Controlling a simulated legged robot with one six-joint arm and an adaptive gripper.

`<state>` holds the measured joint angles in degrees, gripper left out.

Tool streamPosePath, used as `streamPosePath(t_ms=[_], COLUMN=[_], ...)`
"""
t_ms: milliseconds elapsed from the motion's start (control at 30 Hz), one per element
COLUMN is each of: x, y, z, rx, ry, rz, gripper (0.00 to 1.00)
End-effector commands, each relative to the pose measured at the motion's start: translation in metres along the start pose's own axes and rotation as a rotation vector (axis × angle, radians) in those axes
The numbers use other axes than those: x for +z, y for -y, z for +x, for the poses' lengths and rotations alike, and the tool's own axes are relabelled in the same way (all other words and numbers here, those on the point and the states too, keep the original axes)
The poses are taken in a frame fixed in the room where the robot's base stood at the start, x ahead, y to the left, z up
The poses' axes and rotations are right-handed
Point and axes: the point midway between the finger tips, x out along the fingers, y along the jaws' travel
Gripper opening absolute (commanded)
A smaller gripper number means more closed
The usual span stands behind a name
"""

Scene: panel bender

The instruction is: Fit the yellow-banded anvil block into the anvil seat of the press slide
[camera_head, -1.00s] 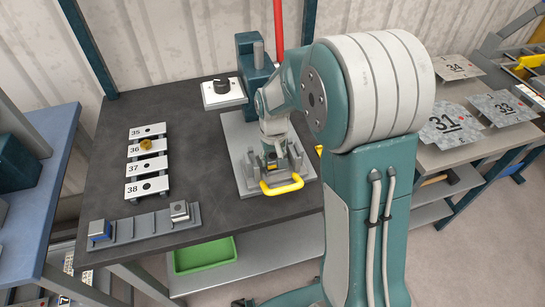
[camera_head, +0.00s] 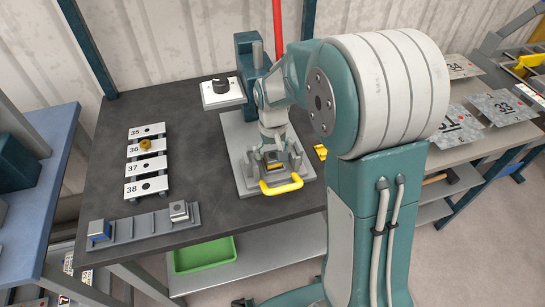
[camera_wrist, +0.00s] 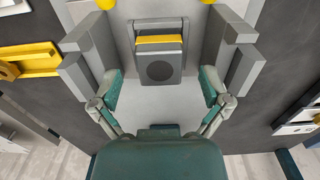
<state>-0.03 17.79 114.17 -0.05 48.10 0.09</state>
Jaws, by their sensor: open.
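The yellow-banded anvil block (camera_wrist: 160,64) is a grey block with a dark round spot on its face and a yellow band along its far edge. It sits between the grey walls of the press slide's seat (camera_wrist: 184,24); I cannot tell whether it is fully down. In the head view, the block (camera_head: 275,168) shows just below my gripper (camera_head: 272,148), partly hidden by it. In the wrist view my gripper (camera_wrist: 160,90) is open, its green-padded fingers apart on either side of the block and not touching it.
Numbered plates (camera_head: 146,166) and a grey rail (camera_head: 142,227) with two blocks stand at left. A yellow part (camera_head: 320,152) lies right of the press.

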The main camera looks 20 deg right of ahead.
Motion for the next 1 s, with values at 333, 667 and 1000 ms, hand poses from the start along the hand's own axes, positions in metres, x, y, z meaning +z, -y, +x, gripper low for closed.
streamPosePath(t_ms=[333, 667, 1000], x=[-0.002, -0.002, -0.001], y=[0.0, 0.0, 0.0], z=[-0.072, -0.095, -0.094], rx=[0.001, 0.001, 0.001], ry=[-0.004, 0.0, 0.0], rz=[0.0, 0.0, 0.0], gripper=[0.97, 0.97, 0.97])
